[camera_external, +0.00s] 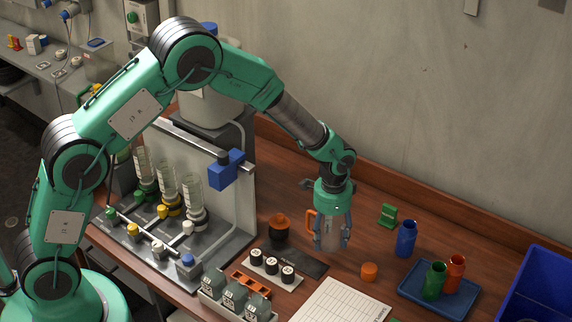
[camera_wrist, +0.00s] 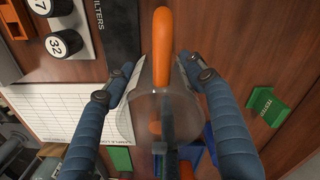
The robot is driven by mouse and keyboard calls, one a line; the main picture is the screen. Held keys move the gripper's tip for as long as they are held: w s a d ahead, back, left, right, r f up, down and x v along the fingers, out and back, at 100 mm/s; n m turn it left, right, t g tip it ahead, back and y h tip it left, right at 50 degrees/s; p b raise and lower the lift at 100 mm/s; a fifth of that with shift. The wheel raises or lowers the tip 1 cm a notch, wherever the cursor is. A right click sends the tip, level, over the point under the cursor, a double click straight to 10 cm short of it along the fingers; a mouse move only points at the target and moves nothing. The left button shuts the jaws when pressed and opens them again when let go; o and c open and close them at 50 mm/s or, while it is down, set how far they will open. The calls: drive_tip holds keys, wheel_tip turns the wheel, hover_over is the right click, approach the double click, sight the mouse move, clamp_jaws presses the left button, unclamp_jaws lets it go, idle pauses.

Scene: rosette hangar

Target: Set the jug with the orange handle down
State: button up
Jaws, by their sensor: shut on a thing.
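The jug (camera_external: 330,229) is clear, with an orange handle (camera_external: 310,223) on its left side in the external view. My gripper (camera_external: 333,243) points down over the wooden bench and is shut on the jug. In the wrist view the see-through jug (camera_wrist: 150,98) lies between the two blue fingers of my gripper (camera_wrist: 160,72), with its orange handle (camera_wrist: 162,48) toward the top. The jug looks upright. Whether its base touches the bench or hangs just above it, I cannot tell.
Near the jug are an orange-topped dark pot (camera_external: 279,229), an orange cap (camera_external: 369,271), a green block (camera_external: 388,215) and a blue bottle (camera_external: 406,239). A blue tray (camera_external: 410,291) holds green and red bottles. A white sheet (camera_external: 335,303) lies in front.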

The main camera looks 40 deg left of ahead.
drive_tip(key=shift+f, duration=1.75)
drive_tip(key=shift+f+b, duration=0.3)
drive_tip(key=o, duration=1.2)
drive_tip(key=shift+r, duration=0.1)
wheel_tip(320, 180, up, 12)
drive_tip(key=shift+r+p, duration=0.2)
drive_tip(key=shift+p, duration=0.55)
